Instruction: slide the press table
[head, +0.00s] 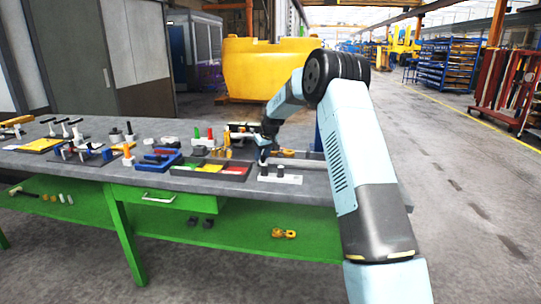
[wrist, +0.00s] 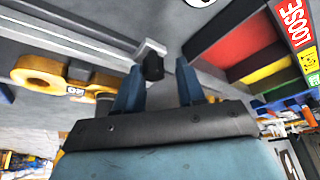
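My gripper (head: 264,148) is over the right part of the workbench, with my arm reaching in from the right. In the wrist view my gripper (wrist: 158,78) has its two blue fingers apart. A black knob (wrist: 152,66) on a pale grey block shows between and just beyond the fingertips; contact cannot be told. A long grey bar (wrist: 75,42) runs from the block to the upper left; a grey bar (head: 300,162) also shows beside my arm in the head view. I cannot tell for certain which part is the press table.
The workbench (head: 60,164) is crowded on its left. A red, yellow and green tray (head: 236,171) and a white block with pegs (head: 280,178) stand near the front edge. A yellow casting (wrist: 45,76) lies left of the fingers. The floor at right is open.

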